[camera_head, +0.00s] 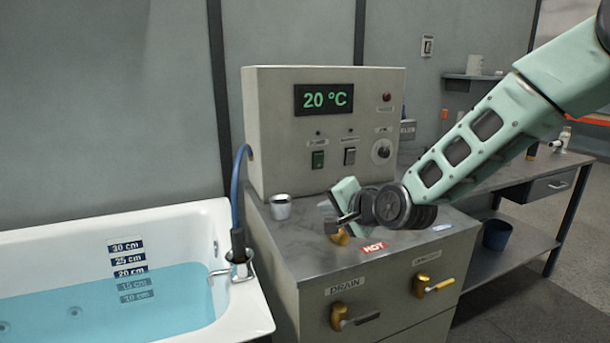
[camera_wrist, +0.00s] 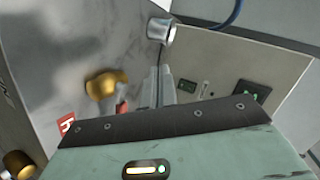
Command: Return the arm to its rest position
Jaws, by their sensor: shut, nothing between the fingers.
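My arm (camera_head: 485,140) reaches in from the upper right in the head view, over the metal counter (camera_head: 300,250). My gripper (camera_head: 332,222) is at its lower left end, just above the counter and close to a brass valve knob (camera_head: 340,237) by the red HOT label (camera_head: 374,247). In the wrist view the fingers of my gripper (camera_wrist: 163,85) show close together with nothing held. The brass knob also shows in the wrist view (camera_wrist: 105,83), to the left of the fingers and apart from them in the picture.
A control box (camera_head: 275,120) reading 20 °C stands behind the counter. A metal cup (camera_head: 280,207) is on the counter's left side. A bathtub (camera_head: 255,315) with blue water is at left. DRAIN (camera_head: 340,318) and another valve handle (camera_head: 432,287) stick out in front. A workbench (camera_head: 505,180) is at right.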

